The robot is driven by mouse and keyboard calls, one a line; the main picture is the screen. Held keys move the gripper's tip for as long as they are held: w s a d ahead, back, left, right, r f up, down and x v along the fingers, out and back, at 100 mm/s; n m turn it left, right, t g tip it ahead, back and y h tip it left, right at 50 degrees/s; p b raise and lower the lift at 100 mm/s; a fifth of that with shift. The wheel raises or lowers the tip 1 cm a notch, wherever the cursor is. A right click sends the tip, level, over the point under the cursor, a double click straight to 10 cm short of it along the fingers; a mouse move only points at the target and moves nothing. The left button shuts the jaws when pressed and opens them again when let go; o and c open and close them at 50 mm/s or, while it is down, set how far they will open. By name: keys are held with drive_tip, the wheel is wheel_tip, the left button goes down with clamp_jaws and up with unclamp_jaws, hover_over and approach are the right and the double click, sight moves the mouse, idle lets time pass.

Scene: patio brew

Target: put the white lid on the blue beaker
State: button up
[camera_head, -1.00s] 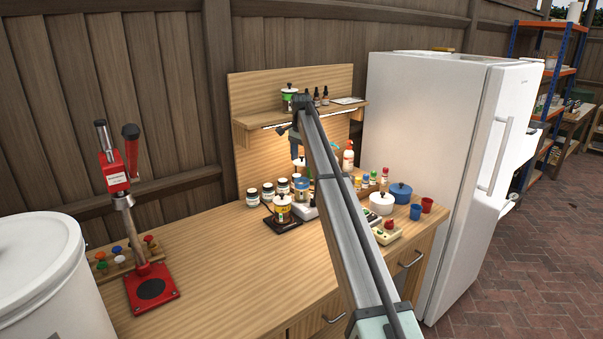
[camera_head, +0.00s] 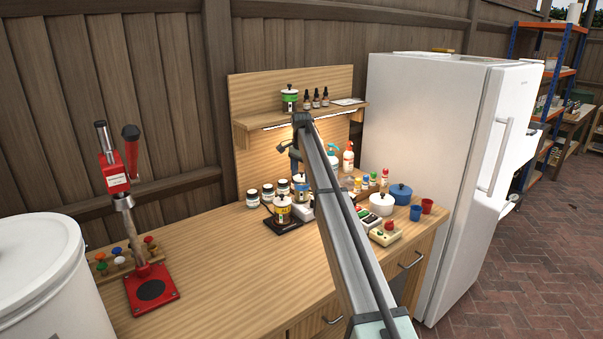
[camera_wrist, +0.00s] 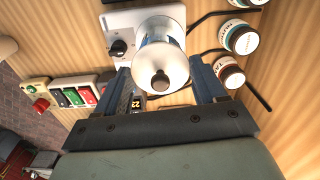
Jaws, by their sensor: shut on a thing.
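The white lid (camera_wrist: 160,66) with a dark round knob sits between the two fingers of my gripper (camera_wrist: 160,74) in the wrist view. The fingers press on it from left and right. The blue beaker (camera_wrist: 152,42) shows in part behind the lid, its body mostly hidden. In the head view the blue beaker (camera_head: 301,191) stands at the back of the bench, with the lid (camera_head: 301,178) at its top. My arm partly covers this spot. I cannot tell whether the lid rests fully on the rim.
A white hot plate (camera_wrist: 115,20) is beside the beaker. A yellow-banded beaker (camera_head: 282,212) stands close in front on a black base. Several small jars (camera_head: 252,198) are at left. A control box (camera_head: 384,235) and a white pot (camera_head: 381,205) are at right.

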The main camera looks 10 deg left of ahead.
sight(302, 172)
drive_tip(key=shift+f, duration=0.2)
drive_tip(key=o, duration=1)
wheel_tip(302, 172, up, 13)
drive_tip(key=shift+f, duration=0.1)
